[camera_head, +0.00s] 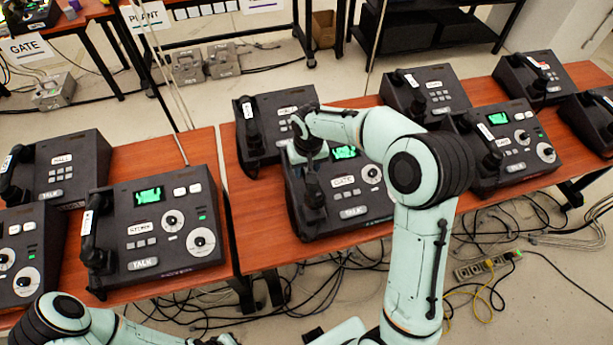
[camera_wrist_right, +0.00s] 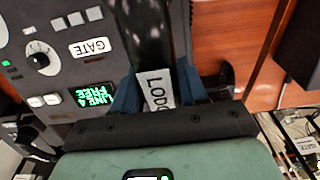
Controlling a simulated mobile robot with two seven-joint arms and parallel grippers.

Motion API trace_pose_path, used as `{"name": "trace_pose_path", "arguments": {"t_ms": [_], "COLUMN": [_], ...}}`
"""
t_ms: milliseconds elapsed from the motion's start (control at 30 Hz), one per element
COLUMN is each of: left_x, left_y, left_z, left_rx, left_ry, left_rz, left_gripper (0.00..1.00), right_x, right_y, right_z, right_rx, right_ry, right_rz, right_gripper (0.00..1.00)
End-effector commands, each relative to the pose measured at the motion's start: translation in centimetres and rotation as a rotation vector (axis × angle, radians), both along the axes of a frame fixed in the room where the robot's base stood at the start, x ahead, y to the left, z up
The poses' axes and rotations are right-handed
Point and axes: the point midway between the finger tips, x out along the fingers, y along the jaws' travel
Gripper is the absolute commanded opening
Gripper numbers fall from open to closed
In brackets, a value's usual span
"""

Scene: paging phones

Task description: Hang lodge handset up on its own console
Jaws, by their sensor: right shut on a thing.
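My right gripper (camera_head: 308,152) is shut on a dark handset (camera_head: 314,186) at the left side of the console labelled GATE (camera_head: 372,212). In the right wrist view the handset's white label between the fingers starts "LODG" (camera_wrist_right: 156,88), its end hidden. The handset (camera_wrist_right: 157,30) lies along the cradle side of the GATE console (camera_wrist_right: 75,65); I cannot tell whether it rests in the cradle or is just above it. The GATE screen is lit green (camera_head: 344,152) and reads "LINE 4 FREE". I cannot make out a console labelled lodge. My left gripper is out of view.
Close behind the GATE console stands another console with its handset (camera_head: 252,130). More consoles stand to the right (camera_head: 425,92) and on the left table (camera_head: 170,215). A gap separates the two tables. Cables (camera_head: 330,280) lie on the floor below.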

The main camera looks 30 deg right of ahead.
Motion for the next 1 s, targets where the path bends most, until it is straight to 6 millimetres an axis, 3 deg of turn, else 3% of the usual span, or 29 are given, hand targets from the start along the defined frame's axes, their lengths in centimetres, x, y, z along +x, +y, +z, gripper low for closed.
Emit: {"name": "trace_pose_path", "arguments": {"t_ms": [300, 700, 733, 800, 1000], "left_x": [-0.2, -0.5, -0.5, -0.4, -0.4], "left_y": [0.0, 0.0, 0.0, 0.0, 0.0], "left_z": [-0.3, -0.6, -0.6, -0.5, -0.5], "left_rx": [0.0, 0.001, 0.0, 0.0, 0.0], "left_ry": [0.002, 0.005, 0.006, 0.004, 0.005], "left_rz": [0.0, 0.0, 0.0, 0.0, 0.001], "left_gripper": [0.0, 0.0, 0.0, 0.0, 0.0], "right_x": [0.0, 0.0, -0.1, 0.0, 0.0], "right_y": [0.0, 0.0, 0.0, 0.0, 0.0], "right_z": [-4.1, -4.5, -4.6, -4.5, -4.5], "right_rx": [-0.001, 0.0, -0.001, -0.001, -0.001], "right_ry": [0.001, 0.0, 0.002, 0.001, 0.001], "right_rz": [0.001, 0.001, 0.001, 0.001, 0.001], "right_gripper": [0.03, 0.03, 0.46, 0.68, 0.68]}}
